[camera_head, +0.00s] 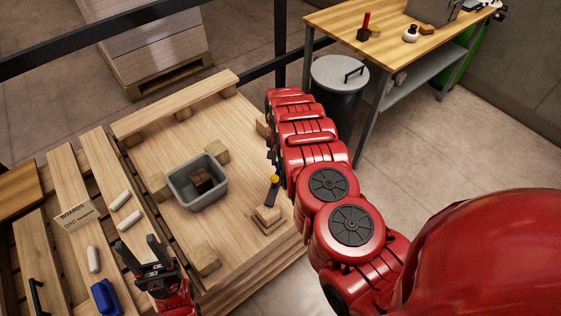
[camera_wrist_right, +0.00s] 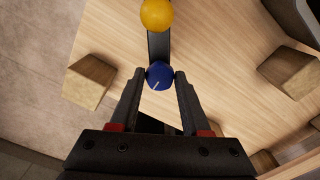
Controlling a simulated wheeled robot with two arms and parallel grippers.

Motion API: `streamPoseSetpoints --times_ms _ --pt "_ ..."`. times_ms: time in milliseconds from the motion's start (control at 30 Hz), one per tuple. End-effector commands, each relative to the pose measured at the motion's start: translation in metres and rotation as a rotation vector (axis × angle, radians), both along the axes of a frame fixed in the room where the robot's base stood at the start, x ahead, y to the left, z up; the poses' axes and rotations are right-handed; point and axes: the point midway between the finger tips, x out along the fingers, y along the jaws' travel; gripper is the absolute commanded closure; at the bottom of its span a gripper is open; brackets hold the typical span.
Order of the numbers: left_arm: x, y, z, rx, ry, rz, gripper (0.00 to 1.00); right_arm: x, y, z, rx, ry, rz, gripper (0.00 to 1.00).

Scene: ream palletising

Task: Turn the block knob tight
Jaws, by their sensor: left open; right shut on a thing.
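The blue knob (camera_wrist_right: 159,77) with a white pointer line sits between the two fingertips of my right gripper (camera_wrist_right: 160,82) in the right wrist view, and the gripper is shut on it. A black bar (camera_wrist_right: 158,45) with a yellow ball (camera_wrist_right: 156,14) at its end runs beyond the knob. In the head view the yellow ball (camera_head: 274,179) and black bar (camera_head: 271,193) show beside my right arm, which hides the knob. My left gripper (camera_head: 143,250) is open and empty above the slatted boards at the lower left.
A grey bin (camera_head: 184,203) with dark brown blocks inside stands on the pallet deck (camera_head: 228,124), among several wooden blocks. White rolls, a blue object (camera_head: 105,297) and a "BOARDS" card (camera_head: 75,217) lie at left. A workbench (camera_head: 340,20) and lidded can (camera_head: 338,73) stand behind.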

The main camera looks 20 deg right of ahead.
Motion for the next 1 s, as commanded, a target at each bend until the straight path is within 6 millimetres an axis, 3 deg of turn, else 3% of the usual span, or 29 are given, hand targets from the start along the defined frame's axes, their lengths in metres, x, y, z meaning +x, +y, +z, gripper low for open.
streamPoseSetpoints --times_ms 567,600,700,767,1000 --pt "0.0 0.0 -0.0003 0.0 0.0 0.0 0.5 0.0001 0.0002 -0.0001 0.001 -0.001 -0.037 1.0" --pt "0.0 0.0 -0.0003 0.0 0.0 0.0 0.5 0.0001 0.0002 -0.0001 0.001 -0.001 -0.037 0.51" --pt "0.0 0.0 -0.0002 0.0 0.0 0.0 0.5 0.0001 0.0002 -0.0001 0.001 -0.001 -0.036 0.33" --pt "0.0 0.0 -0.0002 0.0 0.0 0.0 0.5 0.0001 0.0001 -0.0001 0.0 0.0 -0.036 0.23" --pt "0.0 0.0 -0.0003 0.0 0.0 0.0 0.5 0.0001 0.0001 -0.0001 0.0 0.0 -0.035 0.23"
